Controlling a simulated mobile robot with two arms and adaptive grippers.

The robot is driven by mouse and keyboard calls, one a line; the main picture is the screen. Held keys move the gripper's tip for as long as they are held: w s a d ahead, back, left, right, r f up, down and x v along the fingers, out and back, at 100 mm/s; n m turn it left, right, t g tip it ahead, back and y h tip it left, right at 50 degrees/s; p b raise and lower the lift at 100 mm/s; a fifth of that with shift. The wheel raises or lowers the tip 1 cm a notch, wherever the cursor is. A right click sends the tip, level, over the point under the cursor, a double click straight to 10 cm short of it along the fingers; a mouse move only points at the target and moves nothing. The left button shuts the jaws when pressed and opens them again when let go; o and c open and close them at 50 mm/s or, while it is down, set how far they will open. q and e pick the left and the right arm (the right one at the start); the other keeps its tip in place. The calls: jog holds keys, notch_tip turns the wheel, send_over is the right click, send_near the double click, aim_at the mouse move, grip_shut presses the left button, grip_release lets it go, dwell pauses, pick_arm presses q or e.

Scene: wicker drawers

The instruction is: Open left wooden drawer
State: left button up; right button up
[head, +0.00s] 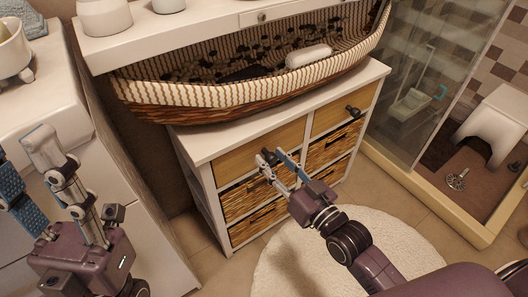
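The left wooden drawer (235,160) is the light wood front at the upper left of the white cabinet. It looks closed, flush with the frame. Its dark knob (268,156) sits at the front's middle, partly hidden by my fingers. My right gripper (272,160) is at this knob, with its two fingertips on either side of it. There is a gap between the fingers, but I cannot tell whether they press on the knob. My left gripper (25,152) is at the far left, open and empty, away from the cabinet.
A right wooden drawer (335,108) with a dark knob is beside it. Wicker drawers (245,198) are below. A boat-shaped basket (190,100) stands on the cabinet top. A white appliance (100,150) is at left, a glass shower (410,80) at right. A round rug (300,255) lies in front.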

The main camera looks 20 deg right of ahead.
jog(key=shift+w+a, duration=0.15)
jog(key=shift+w, duration=0.2)
jog(key=shift+c, duration=0.4)
grip_shut()
